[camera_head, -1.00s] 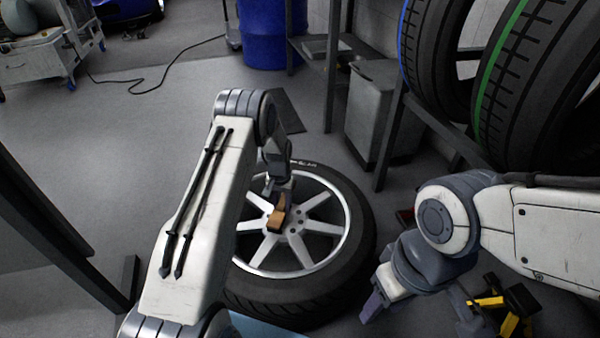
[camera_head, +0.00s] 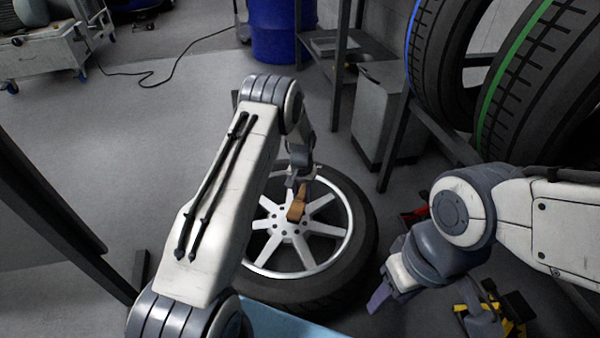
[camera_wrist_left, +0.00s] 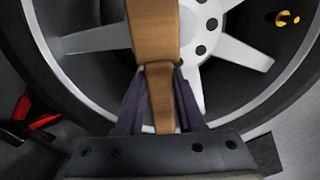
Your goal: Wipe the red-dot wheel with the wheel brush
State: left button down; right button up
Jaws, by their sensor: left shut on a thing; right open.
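A wheel (camera_head: 347,262) with silver spokes and a black tyre lies flat on the floor at the centre of the head view; its spokes also show in the left wrist view (camera_wrist_left: 232,52). No red dot is visible on it. My left gripper (camera_head: 298,188) is shut on the brown wooden wheel brush (camera_head: 297,207) over the wheel's hub and spokes. In the left wrist view the brush (camera_wrist_left: 153,30) stands between the fingers (camera_wrist_left: 160,100); I cannot tell whether it touches the wheel. My right gripper (camera_head: 378,296) is open and empty, right of the wheel.
Tyres with a blue stripe (camera_head: 418,50) and a green stripe (camera_head: 510,75) stand on a rack at the right. A grey bin (camera_head: 385,110) and a blue drum (camera_head: 273,30) are behind. A yellow and black object (camera_head: 490,315) lies at lower right. Floor at left is open.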

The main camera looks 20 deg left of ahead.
pick_arm(q)
jog(key=shift+a+r+p, duration=0.1)
jog(key=shift+r+p, duration=1.25)
jog(key=shift+r, duration=0.55)
